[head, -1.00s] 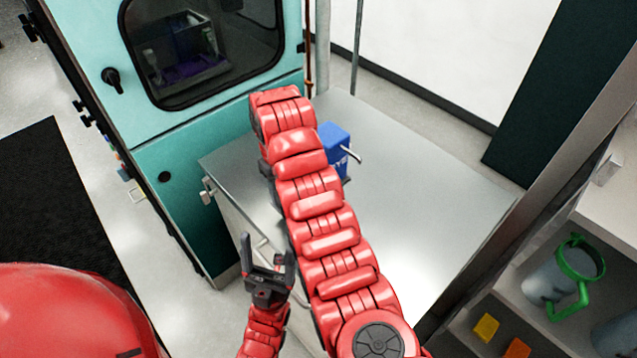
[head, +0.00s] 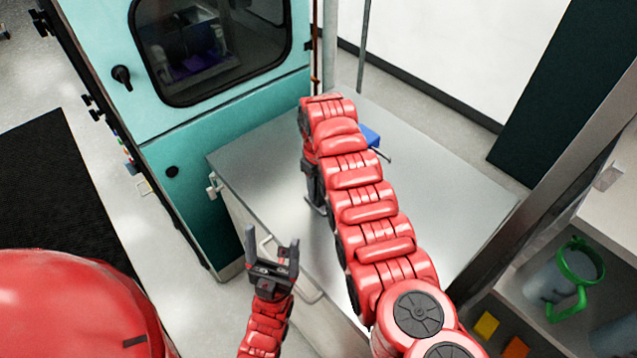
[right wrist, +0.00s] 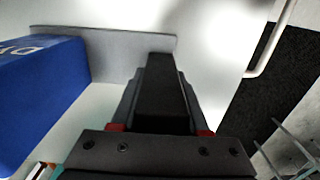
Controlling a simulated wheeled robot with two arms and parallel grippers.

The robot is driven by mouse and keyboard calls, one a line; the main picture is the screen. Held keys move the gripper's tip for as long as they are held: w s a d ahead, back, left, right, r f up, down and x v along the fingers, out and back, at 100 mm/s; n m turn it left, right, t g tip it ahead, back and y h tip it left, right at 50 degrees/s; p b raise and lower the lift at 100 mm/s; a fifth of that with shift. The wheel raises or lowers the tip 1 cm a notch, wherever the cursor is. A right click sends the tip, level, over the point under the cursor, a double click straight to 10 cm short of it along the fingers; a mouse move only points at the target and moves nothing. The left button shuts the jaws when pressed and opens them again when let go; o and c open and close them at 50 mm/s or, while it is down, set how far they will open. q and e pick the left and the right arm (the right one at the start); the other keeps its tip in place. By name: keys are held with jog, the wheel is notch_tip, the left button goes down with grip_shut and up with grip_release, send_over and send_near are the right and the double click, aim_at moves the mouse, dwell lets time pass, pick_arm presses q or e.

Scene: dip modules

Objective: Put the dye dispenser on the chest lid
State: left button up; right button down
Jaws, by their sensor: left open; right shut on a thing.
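The blue dye dispenser (head: 370,136) is over the steel chest lid (head: 440,190), mostly hidden behind my right arm in the head view; its thin spout points right. My right gripper (right wrist: 165,95) is shut on the dispenser by this plate. I cannot tell whether the dispenser's base touches the lid. My left gripper (head: 272,262) is open and empty, in front of the chest's handle side.
A teal cabinet (head: 190,140) with a dark window stands left of the chest. A shelf at the right holds a clear jug with a green handle (head: 578,285) and a yellow block (head: 486,325). The lid's right part is bare.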

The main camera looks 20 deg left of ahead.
jog(key=shift+c, duration=2)
grip_release()
jog(key=shift+r, duration=0.15)
jog(key=shift+w+r, duration=0.1)
jog(key=shift+r, duration=0.1)
notch_tip(320, 180, up, 9)
jog(key=b, duration=0.4)
jog(key=shift+f, duration=0.15)
jog(key=shift+r, duration=0.35)
jog(key=shift+r+b, duration=0.4)
jog(key=shift+r, duration=0.6)
